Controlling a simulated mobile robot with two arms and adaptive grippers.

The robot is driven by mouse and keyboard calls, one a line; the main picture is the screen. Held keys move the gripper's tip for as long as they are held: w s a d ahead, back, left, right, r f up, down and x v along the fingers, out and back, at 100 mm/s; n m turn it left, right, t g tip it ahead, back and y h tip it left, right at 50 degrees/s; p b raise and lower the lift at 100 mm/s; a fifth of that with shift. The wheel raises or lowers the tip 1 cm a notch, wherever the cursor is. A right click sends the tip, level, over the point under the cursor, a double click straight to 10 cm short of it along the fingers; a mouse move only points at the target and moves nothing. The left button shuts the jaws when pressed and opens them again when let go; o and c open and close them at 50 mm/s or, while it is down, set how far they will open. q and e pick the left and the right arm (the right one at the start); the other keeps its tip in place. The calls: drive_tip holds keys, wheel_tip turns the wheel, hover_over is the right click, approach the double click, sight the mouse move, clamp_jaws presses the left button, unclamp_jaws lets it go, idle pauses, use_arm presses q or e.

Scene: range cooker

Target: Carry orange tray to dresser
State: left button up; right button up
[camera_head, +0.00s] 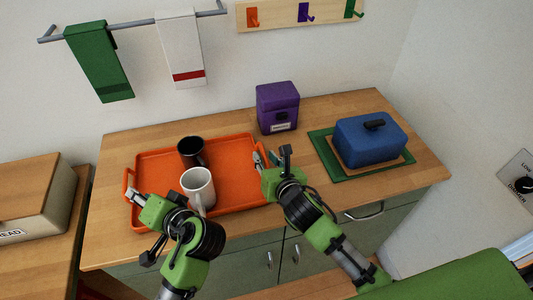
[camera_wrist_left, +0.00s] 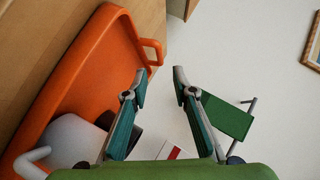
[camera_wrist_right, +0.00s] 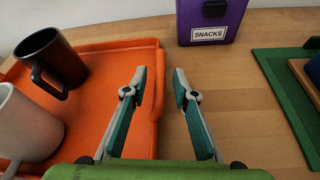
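The orange tray (camera_head: 240,190) lies flat on a wooden-topped cabinet, with a black mug (camera_head: 191,152) and a white mug (camera_head: 198,188) standing on it. My left gripper (camera_head: 133,194) is at the tray's left end, by its handle. In the left wrist view its fingers are apart and empty, with the orange handle (camera_wrist_left: 153,50) just ahead of them. My right gripper (camera_head: 264,158) is at the tray's right end. In the right wrist view its fingers are apart, with the tray's right rim (camera_wrist_right: 158,85) between them; contact is unclear. I cannot tell which furniture is the dresser.
A purple snacks box (camera_head: 278,110) stands behind the tray's right end. A blue lidded dish (camera_head: 370,142) sits on a green mat (camera_head: 324,152) to the right. A bread box (camera_head: 30,200) is on a lower surface at left. Towels hang on the wall.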

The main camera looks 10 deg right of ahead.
drive_tip(key=v, duration=1.1)
drive_tip(key=shift+s+r, duration=0.15)
drive_tip(key=shift+s, duration=0.15)
